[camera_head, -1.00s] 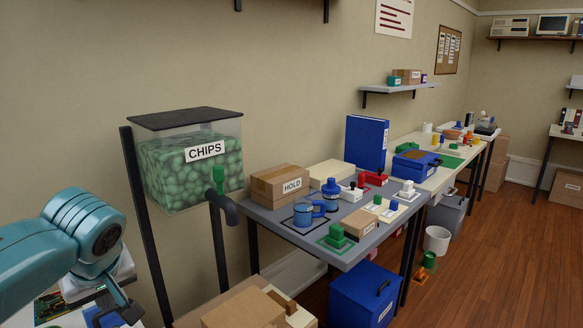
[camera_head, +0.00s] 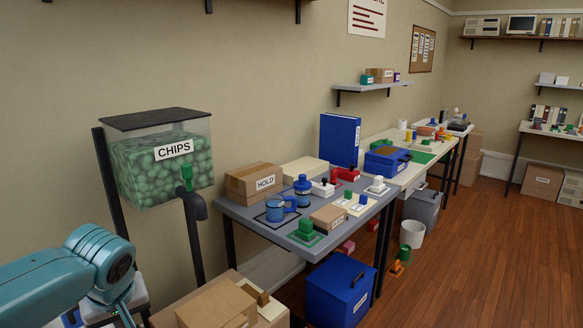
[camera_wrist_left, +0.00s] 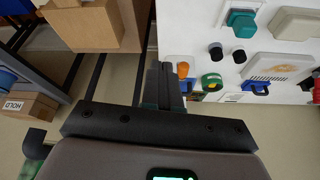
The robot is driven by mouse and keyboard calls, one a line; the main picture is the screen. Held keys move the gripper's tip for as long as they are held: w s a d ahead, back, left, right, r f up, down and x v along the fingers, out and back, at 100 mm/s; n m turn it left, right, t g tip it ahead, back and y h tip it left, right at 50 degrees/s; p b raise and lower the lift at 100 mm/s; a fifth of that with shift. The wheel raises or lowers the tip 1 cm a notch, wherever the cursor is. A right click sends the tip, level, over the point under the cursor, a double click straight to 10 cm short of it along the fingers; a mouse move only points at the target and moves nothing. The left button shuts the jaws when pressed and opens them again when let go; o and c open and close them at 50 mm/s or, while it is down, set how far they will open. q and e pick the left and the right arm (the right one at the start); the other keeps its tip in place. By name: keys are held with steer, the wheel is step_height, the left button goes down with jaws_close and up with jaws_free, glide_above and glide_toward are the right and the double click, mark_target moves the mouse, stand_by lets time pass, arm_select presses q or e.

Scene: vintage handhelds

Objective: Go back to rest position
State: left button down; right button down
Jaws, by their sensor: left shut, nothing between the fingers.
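My left arm (camera_head: 85,275), teal and rounded, comes in from the left edge in the head view and runs down past the bottom edge. In the left wrist view my left gripper (camera_wrist_left: 165,88) is shut, its dark fingers together with nothing between them. Its fingers show against a white work surface (camera_wrist_left: 212,22) and the pale floor. My right arm and gripper are in neither view.
The chips bin (camera_head: 160,165) on a black stand is beyond my arm. Cartons (camera_head: 215,305) and a blue crate (camera_head: 340,290) stand low. Wood floor at right is open.

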arm_select(q)
steer(key=s+d+f+m+g+h+p, duration=0.1)
steer(key=d+f+m+h+p, duration=0.1)
steer(key=d+f, duration=0.5)
steer(key=d+f+m+g+h+p, duration=0.15)
steer(key=d+f, duration=0.25)
steer(key=f, duration=0.6)
steer(key=s+d+f+m+h+p, duration=0.1)
steer(key=s+d+f+p, duration=0.1)
steer(key=s+d+f, duration=0.2)
steer(key=s+d+f+m+h+p, duration=0.1)
steer(key=s+d+f, duration=0.3)
steer(key=s+f, duration=0.6)
steer(key=s+h+p, duration=0.1)
steer(key=s, duration=0.3)
steer(key=shift+s+d+f, duration=0.25)
steer(key=shift+d+f, duration=0.05)
steer(key=shift+g, duration=0.25)
